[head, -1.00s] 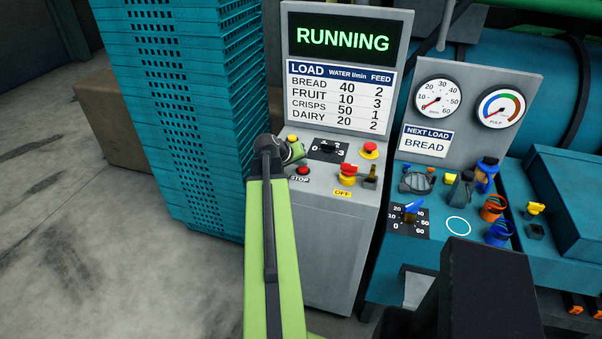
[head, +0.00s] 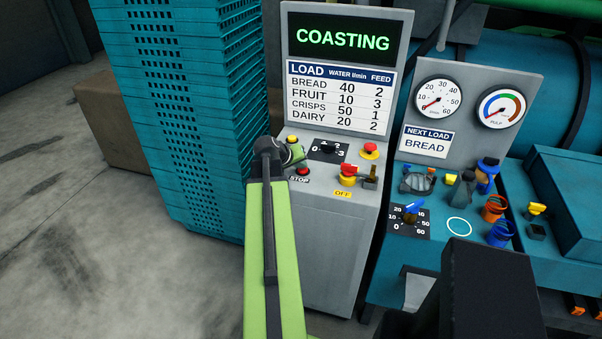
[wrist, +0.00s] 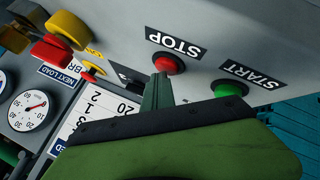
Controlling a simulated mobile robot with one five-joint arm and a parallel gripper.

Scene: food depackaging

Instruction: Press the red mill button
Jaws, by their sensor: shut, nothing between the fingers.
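The red mill button (head: 303,171) is on the sloping front panel of the grey control cabinet, by a STOP label (head: 299,180). My gripper (head: 300,161) is directly over it and hides part of it. In the wrist view, the shut, empty fingertips (wrist: 161,80) meet the lower edge of the red button (wrist: 169,64) and appear to touch it. How far the button is pushed in cannot be told. The cabinet's display (head: 342,40) reads COASTING in green.
A green START button (wrist: 230,89) sits beside the red one. A red mushroom button (head: 369,151), a dial (head: 327,149) and a red-and-yellow switch (head: 349,173) share the panel. Teal stacked crates (head: 185,110) stand close at left; a teal machine (head: 568,190) is at right.

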